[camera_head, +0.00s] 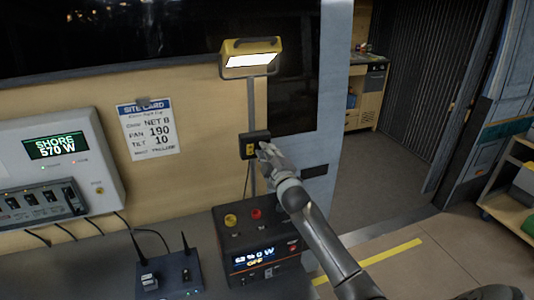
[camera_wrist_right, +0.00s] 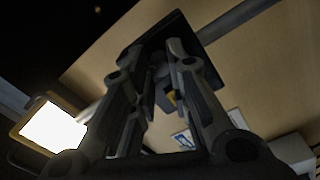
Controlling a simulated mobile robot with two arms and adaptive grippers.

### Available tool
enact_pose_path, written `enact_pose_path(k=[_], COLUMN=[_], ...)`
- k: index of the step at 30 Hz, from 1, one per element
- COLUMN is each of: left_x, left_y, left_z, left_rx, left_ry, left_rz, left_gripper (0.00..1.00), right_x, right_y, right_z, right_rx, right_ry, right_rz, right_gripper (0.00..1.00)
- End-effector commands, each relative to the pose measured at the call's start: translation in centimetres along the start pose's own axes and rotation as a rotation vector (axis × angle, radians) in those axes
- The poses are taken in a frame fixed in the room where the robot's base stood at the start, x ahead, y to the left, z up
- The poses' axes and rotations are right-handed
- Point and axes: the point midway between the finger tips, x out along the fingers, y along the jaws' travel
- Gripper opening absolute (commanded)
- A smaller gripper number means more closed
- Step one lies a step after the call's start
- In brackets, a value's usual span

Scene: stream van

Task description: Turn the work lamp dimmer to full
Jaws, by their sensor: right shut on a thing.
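The yellow work lamp (camera_head: 250,58) is lit on top of a thin post. It also glows at the left of the right wrist view (camera_wrist_right: 52,128). The black dimmer box (camera_head: 250,146) sits on the post below the lamp, with a small yellow mark on its face; the box shows behind my fingers in the right wrist view (camera_wrist_right: 188,22). My right gripper (camera_head: 264,149) is at the right part of the box, shut on the dimmer knob (camera_wrist_right: 160,72). The fingers mostly hide the knob, so its turn angle cannot be read. My left gripper is not in view.
A shore power panel (camera_head: 60,158) reading 570 W and a site card (camera_head: 149,130) are on the left wall.

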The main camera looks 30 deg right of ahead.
Motion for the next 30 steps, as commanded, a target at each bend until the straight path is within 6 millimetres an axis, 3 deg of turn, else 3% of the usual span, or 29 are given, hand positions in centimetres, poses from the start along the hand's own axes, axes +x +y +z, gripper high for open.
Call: enact_pose_path(k=[15, 30], left_x=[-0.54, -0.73], left_y=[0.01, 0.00], left_z=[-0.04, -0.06], left_rx=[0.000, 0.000], left_ry=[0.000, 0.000], left_rz=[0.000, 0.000], left_gripper=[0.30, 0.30], right_x=[-0.03, -0.03], right_y=[-0.11, -0.14], right_z=[0.03, 0.08], right_rx=[0.420, 0.559], right_ry=[-0.015, -0.019], right_rz=[-0.006, -0.007], right_gripper=[0.00, 0.00])
